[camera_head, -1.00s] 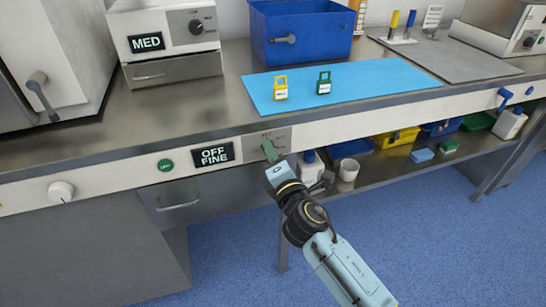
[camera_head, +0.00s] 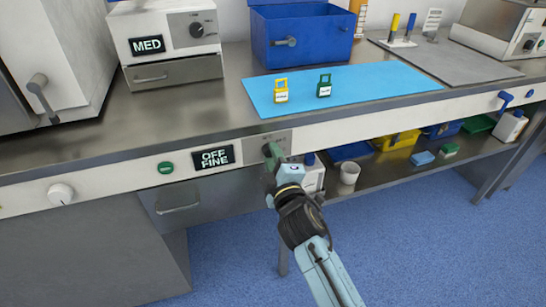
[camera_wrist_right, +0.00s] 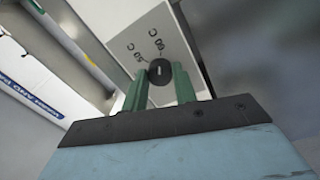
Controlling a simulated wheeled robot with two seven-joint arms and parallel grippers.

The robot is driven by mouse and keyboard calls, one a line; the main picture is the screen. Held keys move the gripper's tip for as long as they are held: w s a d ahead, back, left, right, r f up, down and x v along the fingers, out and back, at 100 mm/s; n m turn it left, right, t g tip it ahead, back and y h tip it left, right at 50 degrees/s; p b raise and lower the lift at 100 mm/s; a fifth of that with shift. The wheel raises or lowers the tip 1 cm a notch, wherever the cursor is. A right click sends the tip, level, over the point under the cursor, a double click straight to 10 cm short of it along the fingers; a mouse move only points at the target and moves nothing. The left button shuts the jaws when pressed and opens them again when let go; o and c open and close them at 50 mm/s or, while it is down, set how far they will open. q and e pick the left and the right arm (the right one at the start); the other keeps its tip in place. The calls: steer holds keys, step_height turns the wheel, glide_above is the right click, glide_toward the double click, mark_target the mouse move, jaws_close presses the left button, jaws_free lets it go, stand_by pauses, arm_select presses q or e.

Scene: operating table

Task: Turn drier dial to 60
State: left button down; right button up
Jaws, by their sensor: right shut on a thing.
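The drier dial (camera_wrist_right: 160,72) is a small round black knob with a short pale mark, on a light grey panel (camera_wrist_right: 148,30). My left gripper is not in view.
Left of the panel are an OFF FINE display (camera_head: 214,157), a green button (camera_head: 165,167) and a white knob (camera_head: 61,193). A shelf below right holds a white cup (camera_head: 349,172) and bins. A blue mat (camera_head: 350,90) lies on the bench above.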

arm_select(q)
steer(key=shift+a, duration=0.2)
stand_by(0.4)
arm_select(e)
steer(key=o, duration=1)
steer(key=shift+s, duration=0.15)
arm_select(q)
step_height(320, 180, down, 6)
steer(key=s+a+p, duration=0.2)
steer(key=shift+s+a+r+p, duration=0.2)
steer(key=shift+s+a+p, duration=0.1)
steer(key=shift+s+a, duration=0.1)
arm_select(e)
steer(key=v, duration=1.3)
steer(key=shift+d, duration=0.1)
